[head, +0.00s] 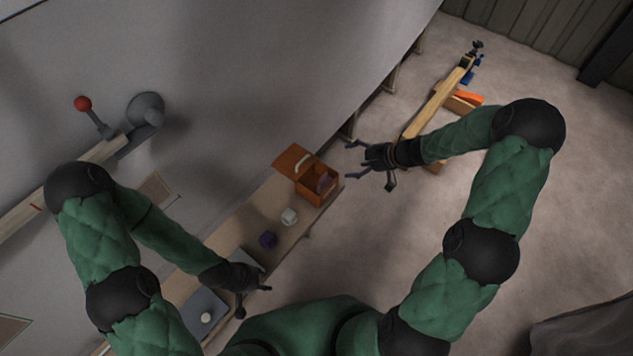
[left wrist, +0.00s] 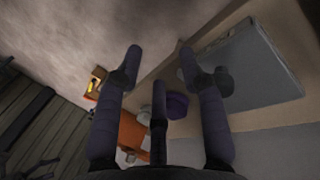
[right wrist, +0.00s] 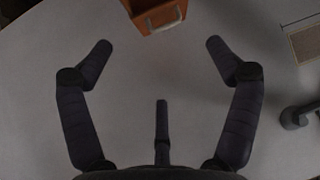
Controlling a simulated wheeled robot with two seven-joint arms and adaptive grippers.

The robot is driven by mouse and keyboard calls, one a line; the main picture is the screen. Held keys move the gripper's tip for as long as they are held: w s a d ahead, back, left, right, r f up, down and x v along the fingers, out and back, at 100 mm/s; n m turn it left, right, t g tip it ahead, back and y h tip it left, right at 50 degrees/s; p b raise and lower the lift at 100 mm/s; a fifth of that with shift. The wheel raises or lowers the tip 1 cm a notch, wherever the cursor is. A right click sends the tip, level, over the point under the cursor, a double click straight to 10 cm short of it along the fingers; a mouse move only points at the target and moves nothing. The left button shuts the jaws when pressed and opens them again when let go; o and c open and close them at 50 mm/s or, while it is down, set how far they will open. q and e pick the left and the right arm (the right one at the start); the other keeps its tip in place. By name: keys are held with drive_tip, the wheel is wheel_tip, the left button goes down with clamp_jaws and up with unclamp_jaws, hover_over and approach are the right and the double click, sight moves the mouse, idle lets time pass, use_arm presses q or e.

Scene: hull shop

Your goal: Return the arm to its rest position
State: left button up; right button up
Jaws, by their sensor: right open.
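My left gripper (head: 254,287) hangs over the near part of the narrow wooden shelf (head: 255,207), beside a grey plate (head: 199,305). Its fingers are apart with nothing between them; they also show in the left wrist view (left wrist: 160,62). My right gripper (head: 368,168) is spread wide and empty, out in the air to the right of the orange box (head: 318,190). In the right wrist view (right wrist: 160,50) its fingers are far apart, with the box at the top edge of the picture.
A purple piece (head: 267,239) and a small white piece (head: 289,216) lie on the shelf. The box's lid stands open. A red-knobbed lever (head: 84,104) is on the pale hull at left. A wooden beam (head: 436,102) is beyond my right arm.

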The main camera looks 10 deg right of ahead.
drive_tip(key=s+a+f+m+h, duration=0.1)
drive_tip(key=s+a+f+m, duration=0.4)
drive_tip(key=a+f+m, duration=0.5)
drive_tip(key=s+a+f+m+g+h, duration=0.1)
drive_tip(key=s+a+f+g, duration=0.2)
drive_tip(key=s, duration=0.7)
drive_tip(key=s+a+f+m+g+h, duration=0.1)
drive_tip(key=s+a+f+m+g, duration=0.1)
drive_tip(key=s, duration=0.8)
drive_tip(key=shift+a+f+g+h, duration=0.3)
drive_tip(key=shift+a+f+g, duration=0.1)
drive_tip(key=shift+a+f, duration=0.45)
drive_tip(key=shift+r, duration=0.1)
